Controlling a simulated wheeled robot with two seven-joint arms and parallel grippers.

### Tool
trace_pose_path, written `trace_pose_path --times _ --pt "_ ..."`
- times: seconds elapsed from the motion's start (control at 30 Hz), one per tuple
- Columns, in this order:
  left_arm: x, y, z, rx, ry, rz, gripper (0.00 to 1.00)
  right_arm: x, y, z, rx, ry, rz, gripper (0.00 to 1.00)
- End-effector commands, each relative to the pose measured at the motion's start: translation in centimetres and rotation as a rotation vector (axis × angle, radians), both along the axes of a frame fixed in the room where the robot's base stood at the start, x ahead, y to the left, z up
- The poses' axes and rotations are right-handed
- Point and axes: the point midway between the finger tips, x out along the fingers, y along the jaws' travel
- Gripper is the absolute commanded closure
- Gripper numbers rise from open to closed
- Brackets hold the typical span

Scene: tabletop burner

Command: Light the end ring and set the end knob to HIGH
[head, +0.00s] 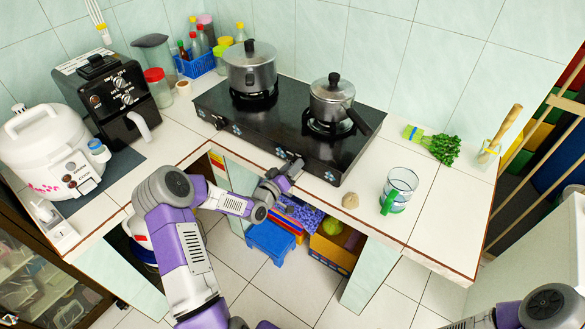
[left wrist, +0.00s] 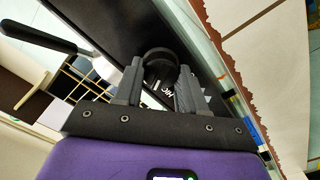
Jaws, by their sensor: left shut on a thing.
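A black two-ring stove (head: 275,135) stands on the tiled counter. A larger lidded pot (head: 249,68) is on its left ring, and a smaller lidded pan (head: 331,98) is on its right ring (head: 328,127). I cannot make out a flame under either. A knob (head: 219,122) shows at the left of the front panel. My left gripper (head: 291,166) is at the right part of the panel. In the left wrist view my left gripper (left wrist: 160,82) is shut on a round black knob (left wrist: 160,62); white lettering, partly hidden, shows beside it. My right gripper is out of view.
The pan's black handle (head: 359,122) sticks out toward the front right. A glass mug (head: 398,190) and a tan lump (head: 350,200) sit near the front edge. Greens (head: 440,146) lie to the right. Appliances, including a white cooker (head: 48,150), fill the left.

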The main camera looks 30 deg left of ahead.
Motion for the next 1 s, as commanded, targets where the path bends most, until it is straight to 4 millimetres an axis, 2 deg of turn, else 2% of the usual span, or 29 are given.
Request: trace_pose_path --times 0.5,1.0 --pt "-0.04 0.03 -0.15 -0.417 0.035 -0.001 0.90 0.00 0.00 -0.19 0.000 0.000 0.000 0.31" --pt "-0.03 -0.01 -0.21 -0.553 0.047 -0.002 0.90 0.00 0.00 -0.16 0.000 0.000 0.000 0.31"
